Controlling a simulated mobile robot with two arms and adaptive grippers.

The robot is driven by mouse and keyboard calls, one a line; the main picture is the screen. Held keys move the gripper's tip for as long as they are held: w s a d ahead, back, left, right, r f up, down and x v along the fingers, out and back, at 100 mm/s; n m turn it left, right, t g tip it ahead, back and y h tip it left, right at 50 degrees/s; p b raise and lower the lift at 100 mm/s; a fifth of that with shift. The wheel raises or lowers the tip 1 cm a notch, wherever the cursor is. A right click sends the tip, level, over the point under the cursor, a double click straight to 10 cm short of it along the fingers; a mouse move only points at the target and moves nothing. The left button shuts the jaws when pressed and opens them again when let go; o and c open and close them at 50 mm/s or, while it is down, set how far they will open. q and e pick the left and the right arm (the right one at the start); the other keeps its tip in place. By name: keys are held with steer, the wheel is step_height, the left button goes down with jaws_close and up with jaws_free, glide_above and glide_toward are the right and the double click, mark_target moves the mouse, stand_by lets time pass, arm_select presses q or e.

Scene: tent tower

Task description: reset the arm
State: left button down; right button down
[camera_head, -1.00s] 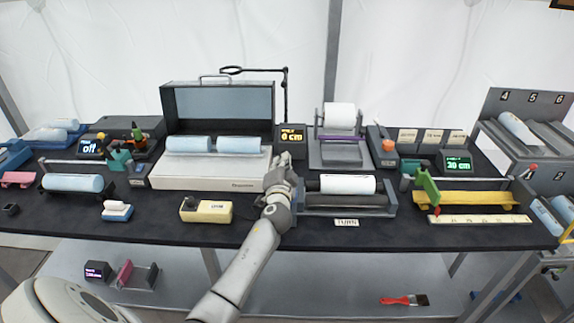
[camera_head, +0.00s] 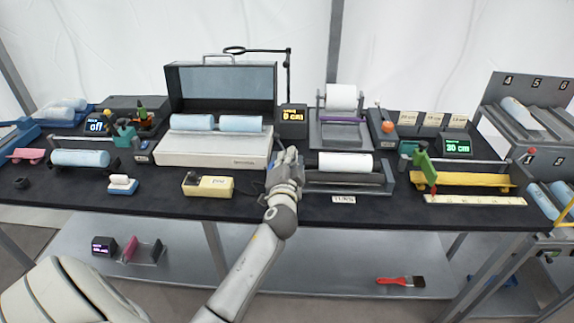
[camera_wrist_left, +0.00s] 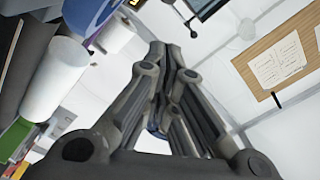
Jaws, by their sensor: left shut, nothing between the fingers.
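My left gripper (camera_head: 290,158) is over the middle of the black table (camera_head: 260,222), between the open white box with blue rolls and the roller stand (camera_head: 350,182). Its fingers point up and away, and it holds nothing. In the left wrist view the fingers of my left gripper (camera_wrist_left: 172,50) are together and empty. A white roll (camera_head: 345,162) rests on the stand just right of the gripper. A white roll (camera_wrist_left: 55,78) also shows at the left of the left wrist view. My right gripper is not in view.
The open box (camera_head: 215,148) holds two blue rolls (camera_head: 240,124). A cream device (camera_head: 208,186) lies left of my arm. A yellow tray with a green clamp (camera_head: 470,180) stands at the right. A grey numbered rack (camera_head: 520,90) is at the far right. A red brush (camera_head: 400,281) lies on the lower shelf.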

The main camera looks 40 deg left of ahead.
arm_select(q)
steer(key=shift+s+d, duration=0.45)
steer(key=shift+s, duration=0.15)
steer(key=s+d+f+n+g+h, duration=0.2)
steer(key=s+d+f+g, duration=0.15)
steer(key=s+f, duration=0.45)
steer(key=s+d+f+n+g+h, duration=0.1)
steer(key=s+d+f+g+h, duration=0.25)
steer(key=s+f, duration=0.4)
steer(key=s+d+f+g+h, duration=0.1)
steer(key=s+d+g+h, duration=0.15)
steer(key=s+d, duration=0.5)
steer(key=s+d+f+g+h, duration=0.1)
steer(key=s+d+g+h, duration=0.2)
steer(key=s, duration=0.8)
step_height(320, 180, down, 28)
steer(key=s+r+y, duration=0.1)
steer(key=y, duration=0.1)
steer(key=s+a+f+g, duration=0.2)
steer(key=s+f, duration=1.4)
steer(key=shift+s+a, duration=0.2)
steer(key=shift+s, duration=0.05)
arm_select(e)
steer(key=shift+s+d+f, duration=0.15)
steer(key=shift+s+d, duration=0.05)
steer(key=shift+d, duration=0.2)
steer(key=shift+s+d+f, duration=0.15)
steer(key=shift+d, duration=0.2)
